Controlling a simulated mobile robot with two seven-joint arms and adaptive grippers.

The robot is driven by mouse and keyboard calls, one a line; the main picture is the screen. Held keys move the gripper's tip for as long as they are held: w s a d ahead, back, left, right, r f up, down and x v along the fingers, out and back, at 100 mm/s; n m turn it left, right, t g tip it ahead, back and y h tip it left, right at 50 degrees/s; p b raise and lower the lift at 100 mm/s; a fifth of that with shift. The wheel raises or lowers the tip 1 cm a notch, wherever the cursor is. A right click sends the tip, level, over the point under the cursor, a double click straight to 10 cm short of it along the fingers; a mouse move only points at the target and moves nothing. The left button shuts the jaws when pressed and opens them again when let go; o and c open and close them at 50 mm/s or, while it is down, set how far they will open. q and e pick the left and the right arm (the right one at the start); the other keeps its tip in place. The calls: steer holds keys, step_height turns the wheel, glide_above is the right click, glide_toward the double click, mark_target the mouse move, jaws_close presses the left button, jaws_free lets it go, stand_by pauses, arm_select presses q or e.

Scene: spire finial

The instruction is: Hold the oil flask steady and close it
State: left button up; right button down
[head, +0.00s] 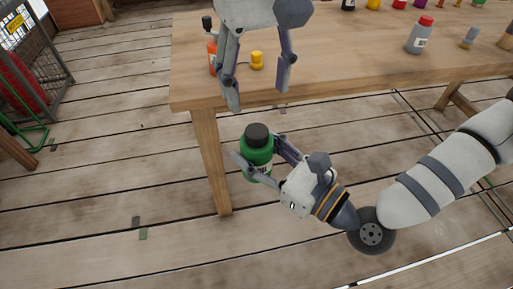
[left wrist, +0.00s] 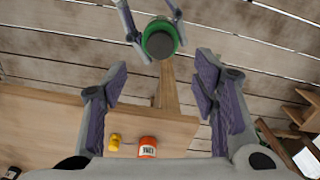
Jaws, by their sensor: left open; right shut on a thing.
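The oil flask is a green bottle (head: 256,158) with a dark round cap (head: 257,134) on top. It is upright in front of the table's edge, off the tabletop. My right gripper (head: 257,154) is shut on the flask's body, with a finger on each side. In the left wrist view the flask (left wrist: 146,43) is seen from above at the top, its dark cap (left wrist: 160,42) ringed by green. I cannot tell how tightly the cap sits. My left gripper (head: 258,95) is open and empty, higher up over the table's front edge, apart from the flask.
The wooden table (head: 330,65) carries a yellow piece (head: 257,60) and an orange bottle (head: 212,58) close to my left gripper. A grey bottle with a red cap (head: 419,36) and several small containers stand to the right. Space around the flask is clear.

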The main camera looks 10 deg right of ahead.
arm_select(q)
steer(key=shift+r, duration=1.7)
steer(key=w+a+f+n+t+y, duration=0.3)
steer(key=w+a+f+n+y, duration=0.15)
steer(key=w+a+f, duration=0.7)
steer(key=w+a+f+m+t, duration=0.15)
steer(key=a+f+t, duration=0.3)
steer(key=f, duration=0.85)
steer(key=s+a+f+m+g+h, duration=0.1)
steer(key=s+f+m+h, duration=0.1)
steer(key=s+f, duration=0.55)
steer(key=s+a+f+m+g+h, duration=0.1)
steer(key=s+a+f+m, duration=0.1)
steer(key=s+f, duration=0.55)
steer(key=s+a+f+m+g, duration=0.1)
steer(key=s+a+g, duration=0.3)
steer(key=s, duration=1)
steer(key=s+a+f+g+h, duration=0.1)
steer(key=s+a+g, duration=0.3)
steer(key=s, duration=1)
steer(key=shift+s+a+m, duration=0.15)
steer(key=shift+s+m, duration=0.15)
steer(key=shift+m, duration=0.1)
